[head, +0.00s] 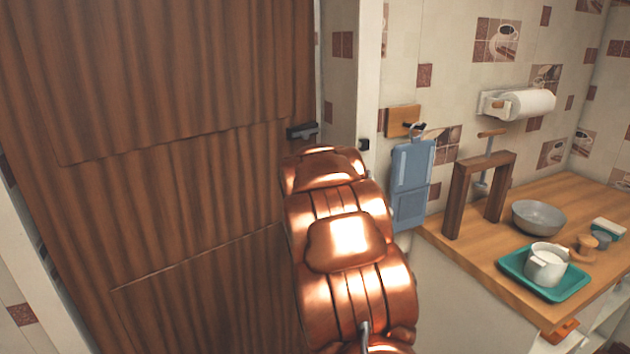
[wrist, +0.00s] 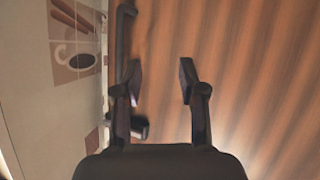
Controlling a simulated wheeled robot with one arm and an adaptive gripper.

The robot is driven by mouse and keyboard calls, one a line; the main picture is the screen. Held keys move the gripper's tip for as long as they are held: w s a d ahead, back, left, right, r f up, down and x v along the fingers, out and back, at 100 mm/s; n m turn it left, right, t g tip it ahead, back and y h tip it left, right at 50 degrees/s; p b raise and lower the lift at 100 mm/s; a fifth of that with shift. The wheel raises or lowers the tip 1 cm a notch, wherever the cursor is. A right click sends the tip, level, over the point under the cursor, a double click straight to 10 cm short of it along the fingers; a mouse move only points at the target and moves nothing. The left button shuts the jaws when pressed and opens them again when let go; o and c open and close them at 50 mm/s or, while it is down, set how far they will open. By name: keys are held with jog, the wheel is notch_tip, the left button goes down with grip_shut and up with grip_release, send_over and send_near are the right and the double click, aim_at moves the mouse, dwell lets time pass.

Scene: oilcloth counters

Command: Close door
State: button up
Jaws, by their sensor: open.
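The brown wooden door (head: 170,130) fills the left of the head view. Its dark handle (head: 302,131) is near its right edge, beside the pale frame (head: 367,75). In the head view the door looks nearly in line with its frame; I cannot tell whether it is latched. My copper-coloured arm reaches toward the handle and hides the lower right of the door. In the wrist view my gripper (wrist: 158,82) is open with nothing between its fingers, facing the door surface (wrist: 240,70). A dark handle bar (wrist: 122,45) is just left of the fingers.
To the right, a wooden counter (head: 480,262) holds a teal tray (head: 515,262) with a white pot (head: 546,264), a grey bowl (head: 538,217) and a wooden press (head: 460,195). A blue hanging item (head: 410,180) and a paper roll (head: 525,104) are on the tiled wall.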

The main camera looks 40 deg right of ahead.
jog(key=shift+w+d+n+t+y, duration=0.85)
jog(key=shift+d+t, duration=2.15)
jog(key=shift+d, duration=2.5)
jog(key=shift+m, duration=0.35)
jog(key=shift+f+p+x, duration=0.25)
jog(key=shift+p+x, duration=0.1)
jog(key=shift+x, duration=1.45)
jog(key=shift+f+p+x, duration=0.2)
jog(key=shift+p+x, duration=0.15)
jog(key=shift+x, duration=1.45)
jog(key=shift+c, duration=0.3)
grip_shut()
